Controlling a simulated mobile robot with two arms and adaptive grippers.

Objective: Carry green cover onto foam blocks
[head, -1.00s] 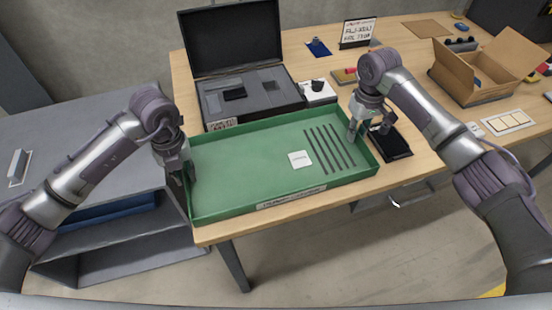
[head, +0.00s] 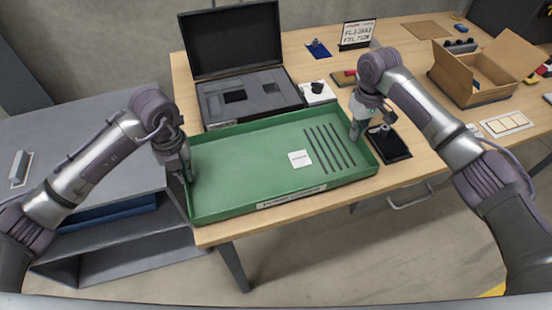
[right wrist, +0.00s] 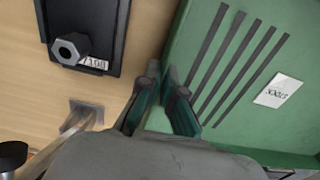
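The green cover (head: 240,165) is a shallow tray-like piece with low walls, dark slots and a white label. It lies along the front of the wooden table. My left gripper (head: 186,172) is closed at its left wall, fingers pointing down. My right gripper (head: 356,128) is closed at its right wall. In the right wrist view the green cover (right wrist: 222,110) has its wall between the fingers of the right gripper (right wrist: 165,85). I see no separate foam blocks; a grey foam-like insert (head: 270,97) with cut-outs lies in the open black case.
The black case (head: 235,45) stands open behind the cover. A black plate with a metal knob (head: 390,145) lies close right of it, also in the right wrist view (right wrist: 82,35). An open cardboard box (head: 470,85) stands further right. A grey cabinet (head: 90,140) is at left.

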